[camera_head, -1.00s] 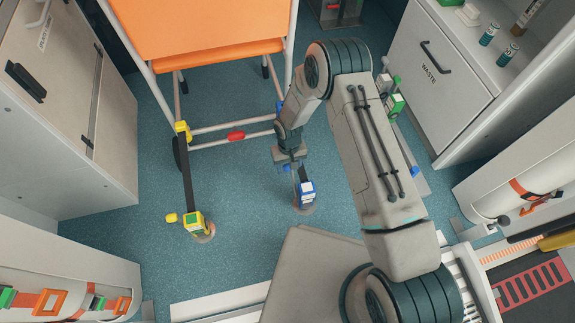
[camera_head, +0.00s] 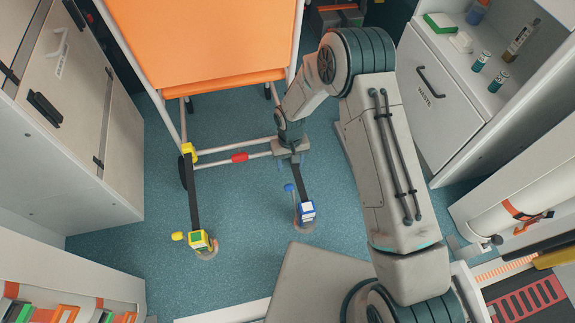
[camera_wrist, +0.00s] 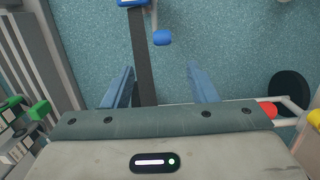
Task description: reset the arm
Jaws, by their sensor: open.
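My gripper (camera_wrist: 160,88) is open in the wrist view, its two blue-grey fingers spread apart over the floor. In the head view my arm reaches forward and bends down, and the gripper (camera_head: 290,165) hangs above the floor by the chair's lower frame. Its fingers are hard to make out there.
An orange stretcher chair (camera_head: 210,75) stands just ahead, with a red-marked crossbar (camera_head: 240,157). A waste cabinet (camera_head: 435,100) is on the right, a pale cabinet (camera_head: 75,120) on the left.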

